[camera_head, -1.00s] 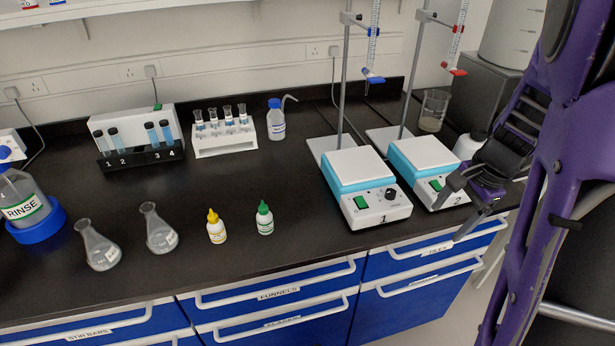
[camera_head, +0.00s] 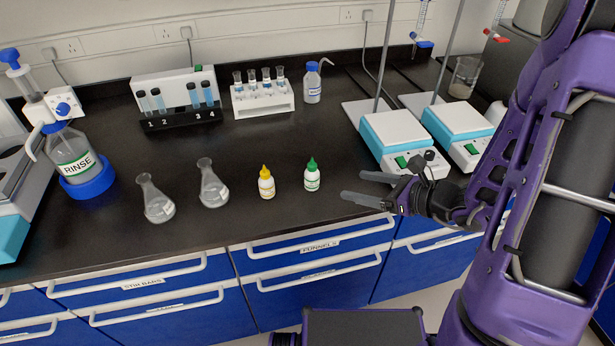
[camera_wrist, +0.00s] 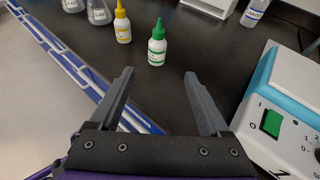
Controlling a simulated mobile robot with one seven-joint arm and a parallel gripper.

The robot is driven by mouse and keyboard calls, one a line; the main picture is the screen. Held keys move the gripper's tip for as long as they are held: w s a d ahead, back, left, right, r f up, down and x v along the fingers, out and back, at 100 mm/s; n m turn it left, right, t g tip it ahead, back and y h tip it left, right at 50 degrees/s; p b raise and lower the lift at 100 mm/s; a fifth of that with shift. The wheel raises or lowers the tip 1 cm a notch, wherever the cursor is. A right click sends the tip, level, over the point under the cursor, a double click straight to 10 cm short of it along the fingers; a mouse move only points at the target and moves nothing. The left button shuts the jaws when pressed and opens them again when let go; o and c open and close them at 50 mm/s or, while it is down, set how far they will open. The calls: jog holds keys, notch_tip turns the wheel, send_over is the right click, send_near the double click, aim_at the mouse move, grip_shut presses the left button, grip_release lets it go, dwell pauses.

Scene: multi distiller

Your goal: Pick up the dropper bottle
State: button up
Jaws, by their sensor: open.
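Two small white dropper bottles stand upright on the black bench. One has a yellow cap (camera_head: 266,182) and one has a green cap (camera_head: 312,175), just to its right. In the wrist view the green-capped bottle (camera_wrist: 157,45) is ahead of the fingertips, roughly between their lines, and the yellow-capped bottle (camera_wrist: 122,22) is farther left. My gripper (camera_head: 360,187) is open and empty, to the right of the green-capped bottle and apart from it. Both fingers also show in the wrist view (camera_wrist: 160,75).
Two flasks (camera_head: 213,185) (camera_head: 156,200) stand left of the bottles. Hotplate stirrers (camera_head: 397,135) stand at the right, close to my gripper. A vial rack (camera_head: 262,100) and a wash bottle (camera_head: 312,85) are behind. The bench's front edge is near, above blue drawers (camera_head: 310,270).

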aim_at(318, 178)
jog(key=x, duration=0.9)
jog(key=shift+s+a+x, duration=0.15)
jog(key=shift+x, duration=1.2)
jog(key=shift+s+a+x, duration=0.1)
jog(key=shift+s+x, duration=0.05)
jog(key=shift+x, duration=1.15)
jog(key=shift+r, duration=0.1)
jog(key=shift+c, duration=0.3)
jog(key=c, duration=1)
